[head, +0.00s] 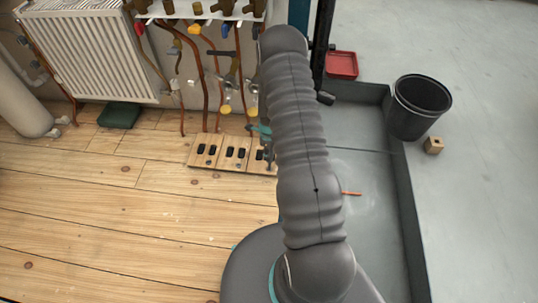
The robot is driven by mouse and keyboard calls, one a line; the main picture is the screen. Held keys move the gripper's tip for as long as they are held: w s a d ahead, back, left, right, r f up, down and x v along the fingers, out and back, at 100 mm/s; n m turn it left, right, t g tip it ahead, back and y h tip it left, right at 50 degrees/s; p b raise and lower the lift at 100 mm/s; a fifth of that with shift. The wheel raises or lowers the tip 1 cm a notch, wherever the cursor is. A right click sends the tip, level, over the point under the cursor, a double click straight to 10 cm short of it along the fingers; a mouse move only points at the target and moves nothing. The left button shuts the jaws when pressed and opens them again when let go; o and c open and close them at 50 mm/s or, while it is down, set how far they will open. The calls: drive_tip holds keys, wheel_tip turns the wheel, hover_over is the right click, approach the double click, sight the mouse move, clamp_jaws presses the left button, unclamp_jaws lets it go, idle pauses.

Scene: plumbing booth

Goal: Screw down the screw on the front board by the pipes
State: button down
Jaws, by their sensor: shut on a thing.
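Wooden boards with black slots (204,150) lie on the floor below the copper pipes (203,85) in the head view. Their right end passes behind my arm. A small part of my gripper (268,153) shows at the left edge of my arm, over the right end of the boards. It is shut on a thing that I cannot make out. My arm hides most of the gripper and its fingertips. The screw cannot be made out, so I cannot tell whether anything touches it.
Valves with yellow caps (226,109) hang close above the boards. A white radiator (90,50) and a green box (119,115) are at the left. A black bucket (418,107), a wooden block (433,145) and a red tray (341,65) are at the right. The front wooden floor is clear.

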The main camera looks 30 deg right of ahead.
drive_tip(key=m+b, duration=0.2)
drive_tip(key=m, duration=0.3)
drive_tip(key=shift+f, duration=0.1)
drive_tip(key=shift+n, duration=0.7)
